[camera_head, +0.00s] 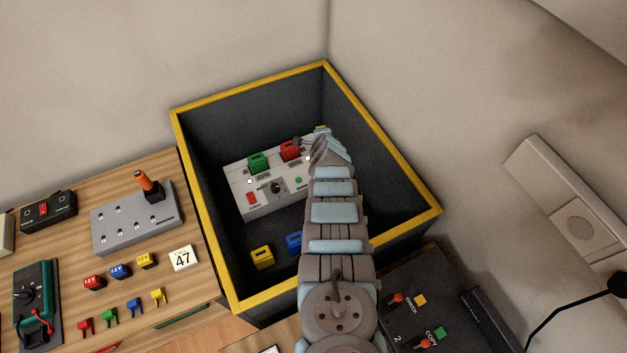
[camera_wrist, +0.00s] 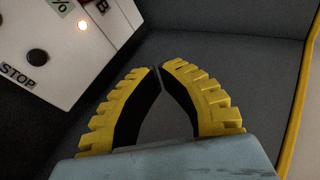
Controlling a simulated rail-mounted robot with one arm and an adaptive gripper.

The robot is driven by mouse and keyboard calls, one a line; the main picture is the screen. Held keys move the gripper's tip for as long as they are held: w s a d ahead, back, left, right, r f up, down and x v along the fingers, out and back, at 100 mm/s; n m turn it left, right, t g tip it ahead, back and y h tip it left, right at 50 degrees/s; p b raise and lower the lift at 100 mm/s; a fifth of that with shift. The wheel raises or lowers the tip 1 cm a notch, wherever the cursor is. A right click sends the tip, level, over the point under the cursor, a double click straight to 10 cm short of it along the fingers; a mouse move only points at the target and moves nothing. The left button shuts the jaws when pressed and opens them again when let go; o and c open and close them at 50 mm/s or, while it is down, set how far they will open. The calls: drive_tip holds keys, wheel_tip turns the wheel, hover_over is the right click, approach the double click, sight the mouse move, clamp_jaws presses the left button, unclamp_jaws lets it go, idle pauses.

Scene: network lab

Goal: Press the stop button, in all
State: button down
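In the wrist view, a round black button (camera_wrist: 38,57) sits on the white panel box (camera_wrist: 62,82), beside printed STOP lettering (camera_wrist: 17,74). A small light (camera_wrist: 83,26) glows on the same box. In the head view the box (camera_head: 242,207) lies inside a dark bin with a yellow rim (camera_head: 250,88); I cannot pick out the black button there. My gripper (camera_wrist: 158,68) is shut and empty, its yellow-ridged fingertips together. In the wrist view it is to the right of the box, apart from the button in the picture. In the head view my arm hides part of the bin.
A green block (camera_head: 258,162) and a red block (camera_head: 290,150) are on the box. A yellow block (camera_head: 262,257) and a blue block (camera_head: 293,242) lie on the bin floor. The bin walls surround my gripper. A wooden bench (camera_head: 205,285) with devices is at left.

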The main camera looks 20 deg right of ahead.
drive_tip(key=shift+s+a+f+m+g+y+b, duration=0.35)
drive_tip(key=shift+s+a+m+g+y+b, duration=0.15)
drive_tip(key=shift+a+m+y+b, duration=0.45)
drive_tip(key=shift+s+a+f+m+g+y+b, duration=0.35)
drive_tip(key=shift+s+a+y+b, duration=0.3)
drive_tip(key=shift+b, duration=0.65)
drive_tip(key=shift+s+a+f+m+g+y+b, duration=0.4)
drive_tip(key=shift+a+m+y+b, duration=0.2)
drive_tip(key=shift+y+b, duration=0.4)
wheel_tip(320, 180, down, 9)
drive_tip(key=b, duration=0.7)
drive_tip(key=shift+r, duration=0.15)
drive_tip(key=shift+s+f+b, duration=0.1)
drive_tip(key=shift+f+b, duration=0.35)
drive_tip(key=shift+f, duration=0.05)
